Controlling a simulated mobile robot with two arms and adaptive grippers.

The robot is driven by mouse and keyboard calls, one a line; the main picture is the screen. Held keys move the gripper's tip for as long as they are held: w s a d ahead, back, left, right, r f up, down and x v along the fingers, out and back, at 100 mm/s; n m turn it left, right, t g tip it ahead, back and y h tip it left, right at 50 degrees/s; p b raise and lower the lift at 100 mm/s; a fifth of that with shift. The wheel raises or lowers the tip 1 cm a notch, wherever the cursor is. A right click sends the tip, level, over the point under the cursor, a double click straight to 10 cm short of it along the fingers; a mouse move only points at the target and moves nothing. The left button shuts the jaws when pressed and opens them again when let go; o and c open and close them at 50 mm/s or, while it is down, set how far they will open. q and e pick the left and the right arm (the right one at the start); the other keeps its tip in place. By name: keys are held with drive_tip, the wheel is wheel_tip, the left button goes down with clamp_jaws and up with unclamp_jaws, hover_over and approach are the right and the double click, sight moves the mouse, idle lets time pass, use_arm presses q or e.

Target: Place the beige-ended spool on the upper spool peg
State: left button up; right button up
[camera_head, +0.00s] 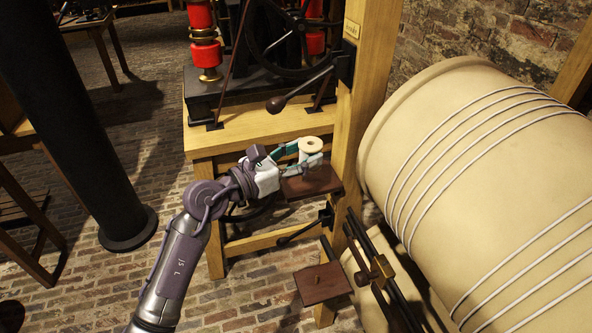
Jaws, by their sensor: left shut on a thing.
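The beige-ended spool (311,146) stands roughly upright, its round beige top with a dark centre hole facing up. My left gripper (302,158) is shut on the spool, its teal and grey fingers reaching in from the left. The spool is over the upper brown spool plate (318,183), which is fixed to the wooden post. The upper peg is hidden, and I cannot tell whether the spool is around it or only above it. My right gripper is not in view.
The wooden post (364,100) rises just right of the spool. A large beige drum (480,170) wound with cord fills the right. A wooden bench (265,130) with a wheeled machine stands behind. A black column (80,110) is at left.

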use_arm(q)
drive_tip(key=w+f, duration=0.1)
drive_tip(key=w+a+f, duration=0.1)
drive_tip(key=shift+w+a, duration=0.2)
drive_tip(key=shift+w, duration=0.1)
wheel_tip(320, 180, down, 3)
drive_tip(key=shift+f, duration=0.45)
drive_tip(key=shift+f+b, duration=0.1)
drive_tip(key=shift+b, duration=0.2)
drive_tip(key=o, duration=1.1)
